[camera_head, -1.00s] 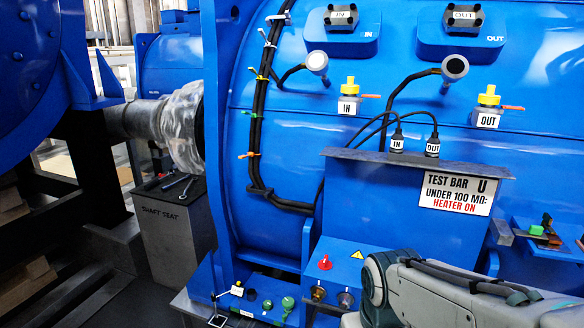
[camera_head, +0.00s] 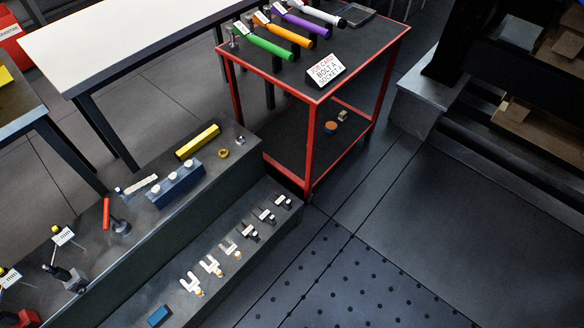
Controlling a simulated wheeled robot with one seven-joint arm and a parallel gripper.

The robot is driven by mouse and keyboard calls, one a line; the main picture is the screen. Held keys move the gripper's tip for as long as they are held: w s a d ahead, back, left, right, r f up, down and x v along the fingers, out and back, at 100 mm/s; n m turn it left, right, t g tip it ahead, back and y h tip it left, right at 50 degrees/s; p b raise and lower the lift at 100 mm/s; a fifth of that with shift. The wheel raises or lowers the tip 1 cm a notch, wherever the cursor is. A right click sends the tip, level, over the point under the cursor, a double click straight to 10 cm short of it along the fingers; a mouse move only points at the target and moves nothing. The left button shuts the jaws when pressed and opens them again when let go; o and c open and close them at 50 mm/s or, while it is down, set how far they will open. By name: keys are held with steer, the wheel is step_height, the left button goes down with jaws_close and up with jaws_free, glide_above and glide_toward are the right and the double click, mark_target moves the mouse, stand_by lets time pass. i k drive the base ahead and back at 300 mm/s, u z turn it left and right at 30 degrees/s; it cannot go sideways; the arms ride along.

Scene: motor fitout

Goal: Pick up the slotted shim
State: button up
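Several small fork-shaped pieces that look like slotted shims lie in a row on the lower dark step in the head view. The nearest light one (camera_head: 190,284) shows its open slot clearly. A second light one (camera_head: 209,265) and a third (camera_head: 229,248) lie beyond it, and smaller, darker-looking pieces (camera_head: 250,232) continue the row toward the step's far right end. I cannot tell which of them is the task's shim. My gripper is not in view.
The lower step (camera_head: 150,290) also holds a blue block (camera_head: 158,315). The upper step (camera_head: 225,150) holds a yellow bar (camera_head: 198,141), a blue block with white tops (camera_head: 175,185) and tools. A red-framed cart (camera_head: 311,150) stands behind. Floor (camera_head: 400,220) at right is open.

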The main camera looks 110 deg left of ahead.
mark_target(213, 268)
steer(key=u, duration=4.65)
